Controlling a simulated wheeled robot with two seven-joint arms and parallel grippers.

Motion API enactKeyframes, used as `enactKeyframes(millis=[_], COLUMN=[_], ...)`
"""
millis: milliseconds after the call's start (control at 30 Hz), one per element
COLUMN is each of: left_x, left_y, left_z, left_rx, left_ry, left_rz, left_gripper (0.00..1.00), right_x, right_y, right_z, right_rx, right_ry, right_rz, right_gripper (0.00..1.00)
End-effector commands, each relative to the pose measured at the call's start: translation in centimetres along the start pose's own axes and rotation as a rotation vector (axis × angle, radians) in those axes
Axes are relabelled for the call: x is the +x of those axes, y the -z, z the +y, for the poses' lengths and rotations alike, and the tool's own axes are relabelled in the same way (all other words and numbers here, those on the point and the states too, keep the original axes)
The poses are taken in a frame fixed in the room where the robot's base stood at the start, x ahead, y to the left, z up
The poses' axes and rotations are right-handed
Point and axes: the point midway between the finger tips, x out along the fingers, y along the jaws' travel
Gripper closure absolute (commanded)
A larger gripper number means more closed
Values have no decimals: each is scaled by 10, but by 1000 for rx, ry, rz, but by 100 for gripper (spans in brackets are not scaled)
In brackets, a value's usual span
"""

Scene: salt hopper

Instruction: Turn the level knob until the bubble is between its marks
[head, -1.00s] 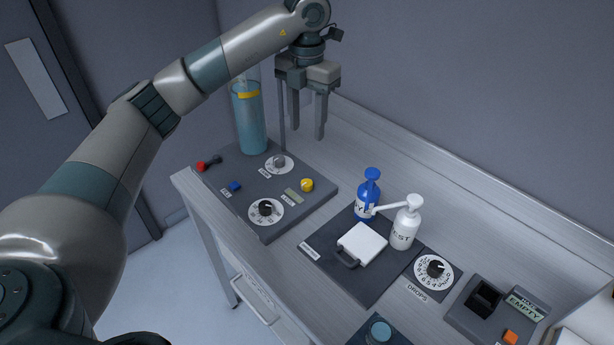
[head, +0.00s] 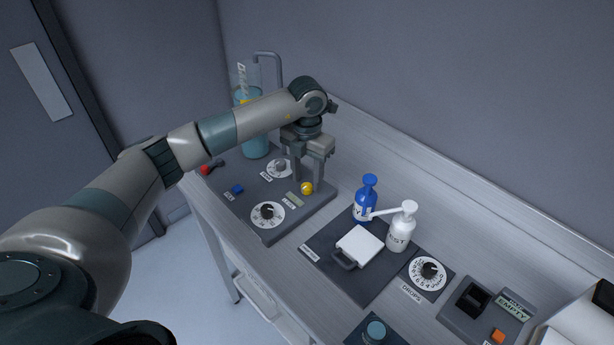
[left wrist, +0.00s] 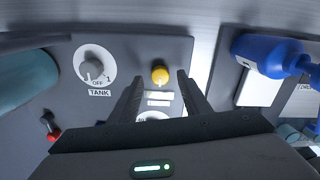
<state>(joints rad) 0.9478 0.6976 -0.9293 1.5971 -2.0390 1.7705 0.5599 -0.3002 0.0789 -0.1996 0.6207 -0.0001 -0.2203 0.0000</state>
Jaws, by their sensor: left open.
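The yellow knob (head: 307,188) stands on the grey panel (head: 250,215) at the left end of the bench. A small pale green window (head: 294,199) lies beside it; any bubble or marks in it are too small to make out. In the left wrist view the yellow knob (left wrist: 160,75) appears between the fingertips. I cannot tell how far above the panel the fingertips are. My right gripper is not in view.
A clear tank (head: 256,146) stands behind. Blue (head: 365,200) and white (head: 402,228) pump bottles stand to the right.

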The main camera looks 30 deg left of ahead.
Motion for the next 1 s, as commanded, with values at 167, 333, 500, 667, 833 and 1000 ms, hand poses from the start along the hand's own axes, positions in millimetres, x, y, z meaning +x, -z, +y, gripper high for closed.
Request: enactKeyframes(millis=[167, 333, 500, 667, 833, 1000], left_x=[14, 19, 19, 19, 19, 21], left_y=[0, 0, 0, 0, 0, -1], left_z=[0, 0, 0, 0, 0, 0], left_rx=[-1, 0, 0, 0, 0, 32], left_ry=[1, 0, 1, 1, 1, 1], left_rz=[1, -1, -1, -1, -1, -2], left_gripper=[57, 57, 57, 83, 98, 98], right_x=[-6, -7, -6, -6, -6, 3], right_y=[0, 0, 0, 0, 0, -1], right_z=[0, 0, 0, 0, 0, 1], right_rx=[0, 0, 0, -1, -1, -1], right_ry=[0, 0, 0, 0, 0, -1], right_rz=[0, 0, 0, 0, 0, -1], right_gripper=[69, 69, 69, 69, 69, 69])
